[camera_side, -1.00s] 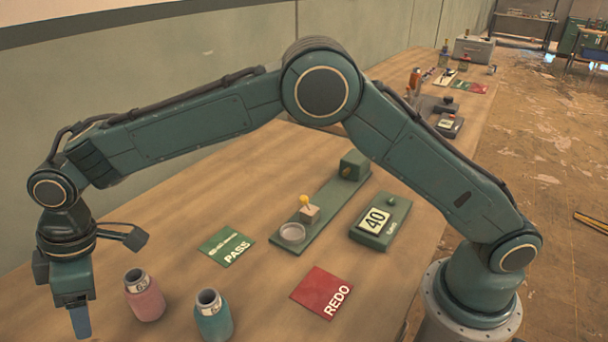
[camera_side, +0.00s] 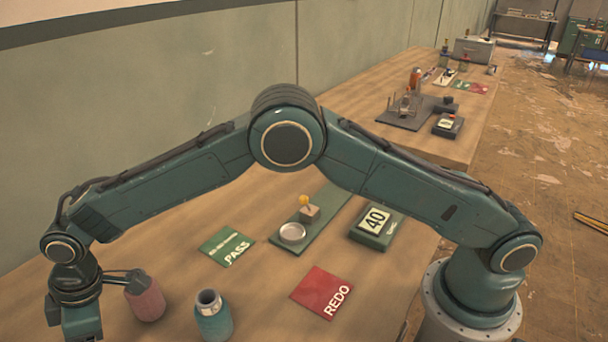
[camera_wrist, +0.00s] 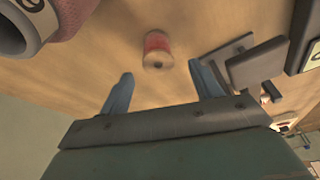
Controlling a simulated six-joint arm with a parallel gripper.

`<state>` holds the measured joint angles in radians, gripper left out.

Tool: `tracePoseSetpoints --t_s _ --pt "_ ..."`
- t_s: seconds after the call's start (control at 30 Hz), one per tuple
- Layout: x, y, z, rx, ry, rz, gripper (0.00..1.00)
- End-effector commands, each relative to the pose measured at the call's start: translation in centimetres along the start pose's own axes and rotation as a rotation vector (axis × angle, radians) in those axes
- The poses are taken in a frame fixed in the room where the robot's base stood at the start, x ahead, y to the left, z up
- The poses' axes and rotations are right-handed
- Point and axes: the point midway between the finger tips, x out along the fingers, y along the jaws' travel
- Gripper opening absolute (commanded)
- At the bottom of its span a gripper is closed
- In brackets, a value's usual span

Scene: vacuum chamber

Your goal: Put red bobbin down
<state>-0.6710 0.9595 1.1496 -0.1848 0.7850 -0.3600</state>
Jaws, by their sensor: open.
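The red bobbin (camera_wrist: 157,48) shows in the wrist view, on the wooden table just beyond my fingertips and roughly midway between them. It has a red winding and pale ends. My gripper (camera_wrist: 161,70) is open, its two blue fingers spread with nothing between them. In the side view my gripper is at the lower left, and its fingers are cut off by the frame's bottom edge. The bobbin does not show in the side view.
A pink jar (camera_side: 146,302) and a teal jar (camera_side: 213,318) stand right of my gripper. Beyond lie a green PASS card (camera_side: 227,247), a red REDO card (camera_side: 322,292) and a device reading 40 (camera_side: 375,228). Dark grey plates (camera_wrist: 256,62) show in the wrist view.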

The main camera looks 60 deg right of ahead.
Motion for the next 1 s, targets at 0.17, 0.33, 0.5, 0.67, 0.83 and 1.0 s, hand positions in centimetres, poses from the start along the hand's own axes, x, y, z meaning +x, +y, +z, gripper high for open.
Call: tracePoseSetpoints --t_s 0.17,0.33,0.5,0.67,0.83,1.0 --pt "1.5 0.1 0.2 0.001 -0.003 -0.001 0.64" --pt "3.5 0.2 0.4 0.001 -0.002 -0.001 0.64" --pt "4.8 0.2 0.3 0.001 -0.001 0.0 0.64" --pt "5.1 0.2 0.3 0.001 -0.001 0.0 0.64" --pt "5.0 0.2 0.3 0.001 -0.001 0.0 0.64" --pt "5.0 0.2 0.3 0.001 -0.001 0.0 0.64"
